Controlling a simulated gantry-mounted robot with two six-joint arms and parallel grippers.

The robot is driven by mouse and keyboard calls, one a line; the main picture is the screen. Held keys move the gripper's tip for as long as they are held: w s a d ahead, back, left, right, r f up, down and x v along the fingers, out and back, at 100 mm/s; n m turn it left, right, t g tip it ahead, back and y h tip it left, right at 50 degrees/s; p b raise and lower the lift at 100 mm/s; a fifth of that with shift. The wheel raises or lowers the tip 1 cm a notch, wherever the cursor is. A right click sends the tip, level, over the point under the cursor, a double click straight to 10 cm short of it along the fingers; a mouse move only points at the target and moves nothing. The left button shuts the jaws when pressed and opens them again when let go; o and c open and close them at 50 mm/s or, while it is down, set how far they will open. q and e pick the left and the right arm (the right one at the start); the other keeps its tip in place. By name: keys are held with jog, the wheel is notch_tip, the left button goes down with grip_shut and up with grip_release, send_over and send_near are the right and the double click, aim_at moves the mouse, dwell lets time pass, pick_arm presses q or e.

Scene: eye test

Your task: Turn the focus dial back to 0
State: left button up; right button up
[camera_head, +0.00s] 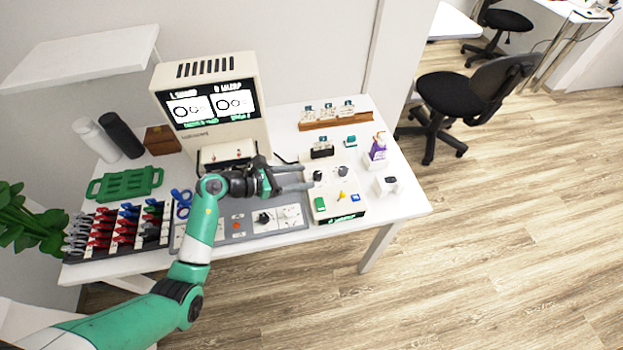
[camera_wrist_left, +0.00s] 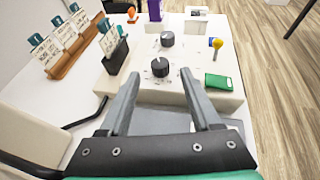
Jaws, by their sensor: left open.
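My left gripper (camera_head: 308,177) reaches in from the left, open and empty. A white control box (camera_head: 327,188) stands right of its fingertips, with a near black dial (camera_head: 318,175) and a second dial (camera_head: 343,171) on top. In the left wrist view, the near dial (camera_wrist_left: 160,68) shows between and just beyond the open fingertips (camera_wrist_left: 160,77), with no visible contact. The second dial (camera_wrist_left: 167,39) is farther off. I cannot read the dial markings or tell which is the focus dial. My right gripper is not in view.
The box also bears a green button (camera_head: 320,204) and a yellow lever (camera_head: 340,196). A grey panel (camera_head: 250,228) with knobs lies below my gripper. A monitor device (camera_head: 207,100) stands behind.

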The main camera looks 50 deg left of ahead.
aim_at(314, 176)
pick_arm(q)
jog(key=b+x, duration=0.1)
jog(key=x, duration=0.2)
jog(key=shift+w+f, duration=0.1)
jog(key=shift+w, duration=0.2)
grip_shut()
